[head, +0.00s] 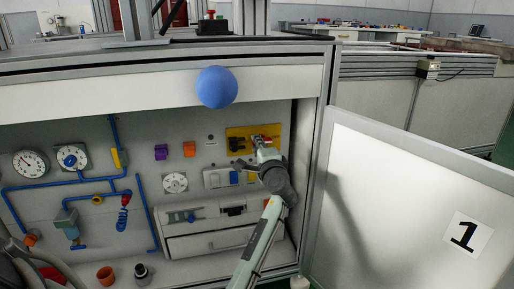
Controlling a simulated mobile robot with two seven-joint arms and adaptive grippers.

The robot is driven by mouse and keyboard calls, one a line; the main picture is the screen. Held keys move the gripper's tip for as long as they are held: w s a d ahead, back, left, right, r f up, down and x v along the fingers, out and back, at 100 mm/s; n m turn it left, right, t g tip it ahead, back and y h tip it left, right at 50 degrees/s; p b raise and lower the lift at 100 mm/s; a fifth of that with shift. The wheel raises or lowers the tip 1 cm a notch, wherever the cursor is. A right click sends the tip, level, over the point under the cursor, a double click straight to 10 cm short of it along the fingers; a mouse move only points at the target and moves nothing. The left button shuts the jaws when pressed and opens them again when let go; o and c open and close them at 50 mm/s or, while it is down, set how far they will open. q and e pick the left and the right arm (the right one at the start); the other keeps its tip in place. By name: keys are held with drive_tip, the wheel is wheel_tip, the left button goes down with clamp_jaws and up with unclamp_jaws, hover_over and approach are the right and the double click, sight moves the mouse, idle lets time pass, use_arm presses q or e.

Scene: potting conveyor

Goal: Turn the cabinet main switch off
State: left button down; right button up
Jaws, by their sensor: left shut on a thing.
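The cabinet main switch (277,138) is on a yellow plate (240,133) at the upper right of the cabinet's inner back panel. Some red and dark parts show there. My left gripper (264,144) reaches up to the plate from below and is shut on the switch. Its fingers and wrist cover much of the switch, so the handle's exact position cannot be told. My right gripper is not in view.
The cabinet door (400,215), marked 1, stands open at right. A blue ball (216,87) shows before the upper front rail (120,90). Gauges (30,163), blue pipes (117,150) and a drawer unit (205,243) crowd the panel.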

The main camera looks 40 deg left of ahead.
sight(253, 108)
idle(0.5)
use_arm(q)
drive_tip(key=c, duration=1.5)
unclamp_jaws()
drive_tip(key=shift+c, duration=0.2)
wheel_tip(253, 108, up, 10)
drive_tip(key=shift+r, duration=0.1)
